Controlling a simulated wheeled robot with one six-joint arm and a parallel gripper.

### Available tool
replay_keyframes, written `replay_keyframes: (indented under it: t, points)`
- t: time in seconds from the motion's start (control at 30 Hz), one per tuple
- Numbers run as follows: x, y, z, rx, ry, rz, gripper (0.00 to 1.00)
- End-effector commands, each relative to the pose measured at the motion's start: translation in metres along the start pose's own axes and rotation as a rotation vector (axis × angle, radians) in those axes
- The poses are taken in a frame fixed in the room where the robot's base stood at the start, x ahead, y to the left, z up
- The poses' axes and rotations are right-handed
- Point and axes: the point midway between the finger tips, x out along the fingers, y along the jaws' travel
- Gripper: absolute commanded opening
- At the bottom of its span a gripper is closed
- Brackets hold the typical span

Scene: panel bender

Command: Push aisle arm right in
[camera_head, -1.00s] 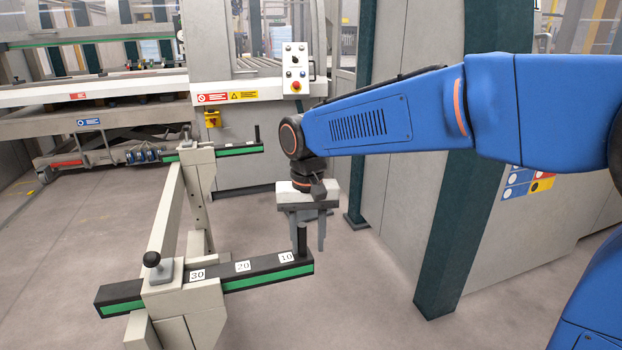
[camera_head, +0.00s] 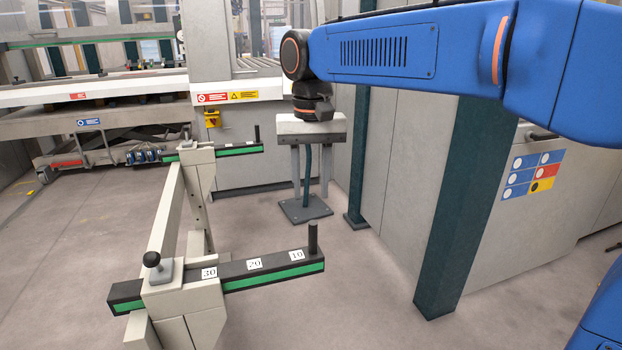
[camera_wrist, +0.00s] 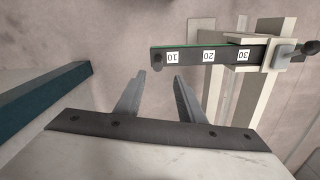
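The near aisle arm (camera_head: 240,272) is a dark bar with a green stripe and labels 10, 20 and 30. A short upright black post (camera_head: 313,238) stands at its right end. The arm passes through a beige support under a clamp with a black knob (camera_head: 152,259). In the wrist view the arm (camera_wrist: 190,57) lies across the top, its post end between and just beyond my fingertips. My gripper (camera_head: 310,195) is open and empty, fingers down, raised above and apart from the post. Both fingers of my gripper (camera_wrist: 160,77) show in the wrist view with a clear gap.
A second green-striped arm (camera_head: 225,150) sits farther back on the same beige frame (camera_head: 165,215). A dark green column (camera_head: 455,210) and machine panels stand to the right. A thin pole on a floor plate (camera_head: 304,210) is behind my gripper. Floor right of the arm is clear.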

Motion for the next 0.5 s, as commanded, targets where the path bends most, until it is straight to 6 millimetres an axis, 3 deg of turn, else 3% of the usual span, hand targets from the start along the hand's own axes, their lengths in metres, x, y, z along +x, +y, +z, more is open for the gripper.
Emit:
replay_keyframes:
  t: [0.2, 0.5]
  points:
    - [-0.0122, -0.0001, -0.0002, 0.0, 0.0, 0.0, 0.36]
    - [-0.0131, 0.0, -0.0001, 0.0, -0.001, 0.0, 0.36]
